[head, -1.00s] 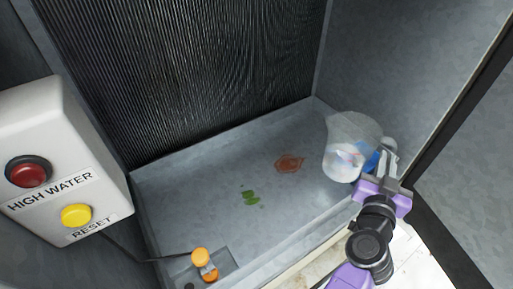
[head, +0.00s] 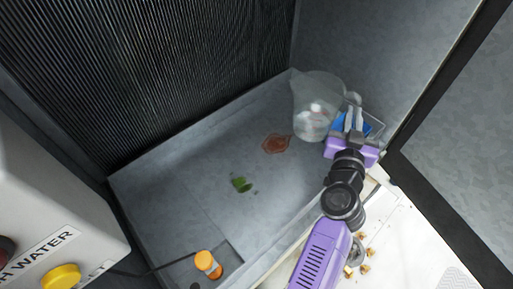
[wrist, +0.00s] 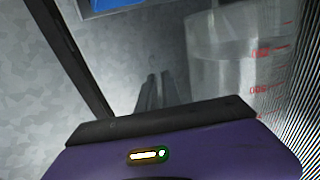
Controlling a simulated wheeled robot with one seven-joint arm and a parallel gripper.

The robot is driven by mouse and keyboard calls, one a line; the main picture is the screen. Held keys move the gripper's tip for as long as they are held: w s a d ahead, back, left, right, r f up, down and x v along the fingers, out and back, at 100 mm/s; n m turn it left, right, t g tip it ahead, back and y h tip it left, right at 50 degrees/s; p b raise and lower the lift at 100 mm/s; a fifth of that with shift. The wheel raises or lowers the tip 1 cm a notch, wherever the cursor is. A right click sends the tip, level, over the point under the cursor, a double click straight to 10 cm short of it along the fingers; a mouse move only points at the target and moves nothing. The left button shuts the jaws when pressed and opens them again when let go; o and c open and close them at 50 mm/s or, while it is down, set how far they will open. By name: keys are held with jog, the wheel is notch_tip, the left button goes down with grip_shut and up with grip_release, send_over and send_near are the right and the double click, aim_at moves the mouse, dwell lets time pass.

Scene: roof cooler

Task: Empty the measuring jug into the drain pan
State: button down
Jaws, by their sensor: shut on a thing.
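The clear measuring jug (head: 315,112) is held above the right end of the grey drain pan (head: 205,165). Its red scale marks show on the jug in the wrist view (wrist: 222,75). My gripper (head: 353,118) is shut on the jug at its right side, apparently by the handle; the fingers (wrist: 162,92) partly hide the grip. The jug's wide end is toward the top of the head view. I cannot tell its exact tilt or how much water is in it; no stream shows.
A green leaf (head: 241,184) and a brown leaf (head: 276,144) lie in the pan. An orange float switch (head: 207,263) sits at its near left corner. The control box (head: 60,200) stands left, the dark fins (head: 190,70) behind.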

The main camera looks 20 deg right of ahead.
aim_at(325, 116)
jog(key=a+r+n+t, duration=0.1)
jog(key=n, duration=0.1)
jog(key=a+r+n+t, duration=0.1)
jog(key=a+r+n, duration=0.1)
jog(key=n, duration=0.1)
jog(key=a+r+n+t, duration=0.2)
jog(key=shift+w, duration=0.2)
jog(key=shift+a+f+n+t+y, duration=0.25)
jog(key=shift+n+t, duration=0.2)
jog(key=shift+n, duration=0.4)
jog(key=shift+a+f+n+t+y, duration=0.2)
jog(key=shift+a+n+t, duration=0.2)
jog(key=shift+n, duration=0.4)
jog(key=shift+a+f+n+t+y, duration=0.2)
jog(key=shift+n+t, duration=0.25)
jog(key=shift+n, duration=0.4)
jog(key=shift+a+r+n+t+b, duration=0.1)
jog(key=shift+a+n+t+b, duration=0.3)
jog(key=shift+n+b, duration=0.35)
jog(key=shift+a+n+t+y+b, duration=0.25)
jog(key=shift+n+t+y+b, duration=0.05)
jog(key=shift+n+y+b, duration=0.3)
jog(key=shift+a+n+b, duration=0.2)
jog(key=shift+n+b, duration=0.15)
jog(key=shift+b, duration=0.4)
jog(key=shift+w+a+f+n+y+b, duration=0.1)
jog(key=shift+a+f+n+y+b, duration=0.15)
jog(key=shift+n+b, duration=0.2)
jog(key=shift+s+t, duration=0.3)
jog(key=shift+s, duration=0.05)
